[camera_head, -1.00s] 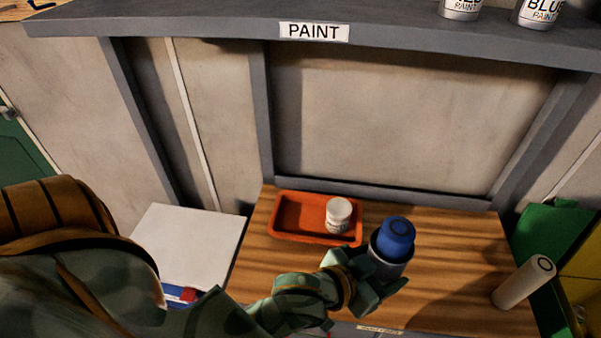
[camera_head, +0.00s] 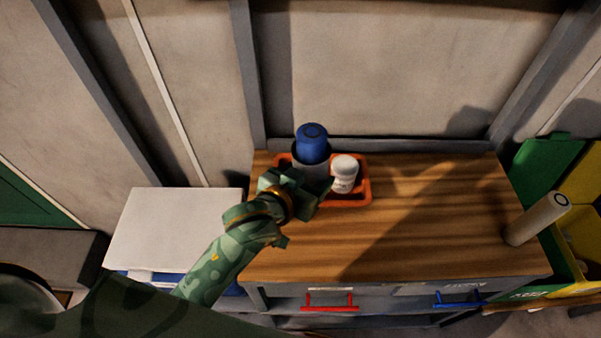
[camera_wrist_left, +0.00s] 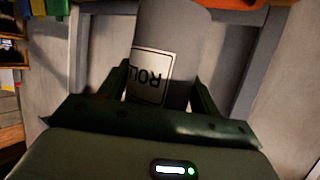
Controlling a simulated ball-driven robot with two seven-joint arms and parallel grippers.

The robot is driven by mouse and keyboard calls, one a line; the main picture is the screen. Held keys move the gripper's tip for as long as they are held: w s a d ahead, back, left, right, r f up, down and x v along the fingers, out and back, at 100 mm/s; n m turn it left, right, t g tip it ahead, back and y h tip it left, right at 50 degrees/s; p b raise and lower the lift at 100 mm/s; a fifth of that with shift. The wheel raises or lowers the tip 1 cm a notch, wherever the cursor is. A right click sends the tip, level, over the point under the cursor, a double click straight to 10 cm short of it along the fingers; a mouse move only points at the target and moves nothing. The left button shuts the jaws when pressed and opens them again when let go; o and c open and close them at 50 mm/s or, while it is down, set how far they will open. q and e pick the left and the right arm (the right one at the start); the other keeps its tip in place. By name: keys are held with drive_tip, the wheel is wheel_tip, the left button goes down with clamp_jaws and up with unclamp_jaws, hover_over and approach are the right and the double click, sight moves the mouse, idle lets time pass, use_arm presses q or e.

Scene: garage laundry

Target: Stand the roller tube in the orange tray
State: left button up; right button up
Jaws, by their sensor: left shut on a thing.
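The roller tube is a grey cylinder (camera_head: 313,170) with a blue roller (camera_head: 312,142) sticking out of its top. My left gripper (camera_head: 303,190) is shut around it and holds it roughly upright over the left part of the orange tray (camera_head: 350,201). The gripper hides its lower end, so I cannot tell whether it touches the tray floor. In the left wrist view the tube (camera_wrist_left: 185,45) sits between the two fingers (camera_wrist_left: 165,90), its "ROLL" label upside down. A white capped bottle (camera_head: 344,174) stands in the tray, just right of the tube. My right gripper is not in view.
The wooden bench top (camera_head: 420,215) is clear in the middle. A cream tube (camera_head: 537,219) leans at its right edge, near green and yellow bins (camera_head: 585,235). A white-topped box (camera_head: 180,225) stands left of the bench. The wall is close behind the tray.

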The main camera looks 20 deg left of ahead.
use_arm(q)
drive_tip(key=w+a+f+b, duration=0.1)
drive_tip(key=w+f, duration=0.2)
drive_tip(key=f, duration=0.1)
drive_tip(key=w+a+f+b, duration=0.2)
drive_tip(key=w+f, duration=0.2)
drive_tip(key=w+a+f+b, duration=0.2)
drive_tip(key=w+f, duration=0.1)
drive_tip(key=f, duration=0.1)
drive_tip(key=shift+w+a+f, duration=0.15)
drive_tip(key=shift+a, duration=0.1)
drive_tip(key=o, duration=1)
